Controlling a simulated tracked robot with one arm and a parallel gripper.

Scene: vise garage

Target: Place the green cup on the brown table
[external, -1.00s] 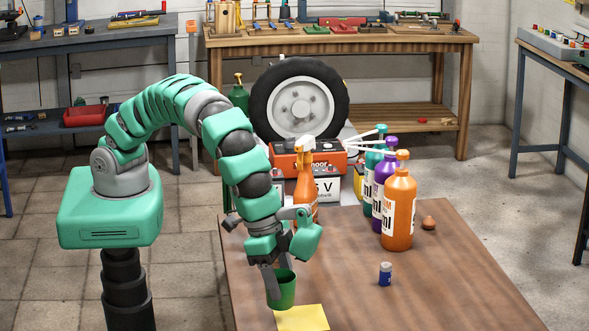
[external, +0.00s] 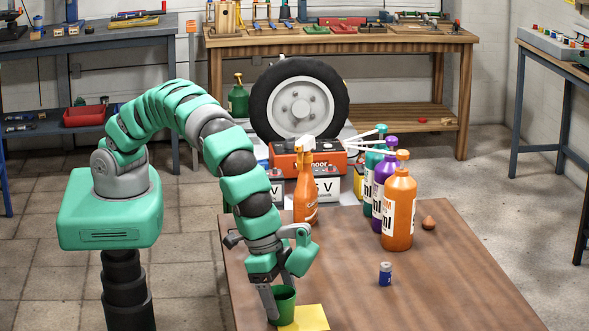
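The green cup (external: 284,306) is upright at the near left part of the brown table (external: 398,290). My gripper (external: 277,293) points down at it, with one finger along the cup's left side and the other at its back right, partly hidden by the rim. The fingers hold the cup between them. The cup's base is low, at or just above the tabletop beside the yellow sheet; I cannot tell whether it touches.
A yellow sheet (external: 308,319) lies right of the cup. A small blue can (external: 385,274) stands further right. An orange spray bottle (external: 306,190) and an orange bottle (external: 398,212) stand behind, with purple and teal bottles. The table's right front is clear.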

